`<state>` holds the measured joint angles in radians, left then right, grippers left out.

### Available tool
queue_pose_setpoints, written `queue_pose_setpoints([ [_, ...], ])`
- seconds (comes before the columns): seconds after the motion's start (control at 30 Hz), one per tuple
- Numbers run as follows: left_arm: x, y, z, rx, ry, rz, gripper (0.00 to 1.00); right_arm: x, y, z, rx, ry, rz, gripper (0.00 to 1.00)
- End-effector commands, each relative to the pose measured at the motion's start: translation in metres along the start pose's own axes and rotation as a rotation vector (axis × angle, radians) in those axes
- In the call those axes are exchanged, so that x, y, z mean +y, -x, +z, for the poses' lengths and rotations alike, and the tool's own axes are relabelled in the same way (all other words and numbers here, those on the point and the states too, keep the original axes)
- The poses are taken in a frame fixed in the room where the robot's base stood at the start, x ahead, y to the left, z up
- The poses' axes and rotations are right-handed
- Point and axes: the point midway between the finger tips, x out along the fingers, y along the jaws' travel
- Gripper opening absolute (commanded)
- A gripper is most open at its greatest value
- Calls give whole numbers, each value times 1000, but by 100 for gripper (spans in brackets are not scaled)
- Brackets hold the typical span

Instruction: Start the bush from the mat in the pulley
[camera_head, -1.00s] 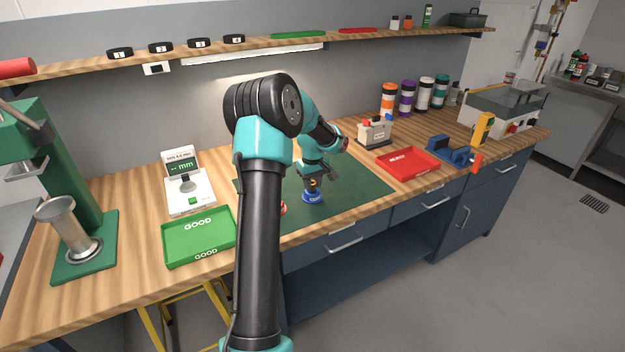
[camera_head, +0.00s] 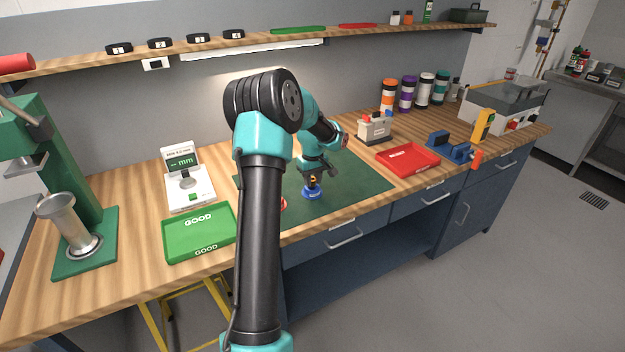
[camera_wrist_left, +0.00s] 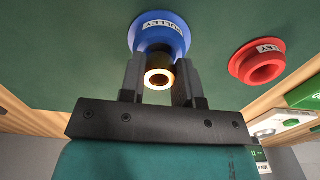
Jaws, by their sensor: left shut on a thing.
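My left gripper (camera_head: 313,178) is over the green mat (camera_head: 355,192), pointing down. It is shut on a brass-coloured bush (camera_wrist_left: 158,78), which shows as a ring between the fingers in the wrist view. The blue pulley (camera_head: 312,194) sits on the mat right below the bush; its labelled rim also shows in the wrist view (camera_wrist_left: 150,22). The bush lines up roughly with the pulley's middle. The fingers hide the join, so I cannot tell whether the bush touches or enters the bore. A red pulley (camera_wrist_left: 258,64) lies beside the blue one, mostly behind my arm in the head view.
A green GOOD tray (camera_head: 198,244) and a gauge (camera_head: 188,190) stand left of the mat. A red tray (camera_head: 408,160) and a blue fixture (camera_head: 450,148) are on the right. A green press (camera_head: 84,243) stands far left. The mat's right part is clear.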

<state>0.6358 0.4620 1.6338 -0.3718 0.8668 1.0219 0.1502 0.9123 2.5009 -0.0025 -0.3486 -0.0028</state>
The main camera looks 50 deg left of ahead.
Motion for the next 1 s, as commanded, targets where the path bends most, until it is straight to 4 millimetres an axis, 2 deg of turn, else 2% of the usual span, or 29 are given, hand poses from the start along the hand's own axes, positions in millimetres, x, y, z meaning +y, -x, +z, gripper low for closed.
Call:
queue_pose_setpoints([
  [1.0,0,-12,0,0,0,0,5,0,0,0,0,0,0,43],
])
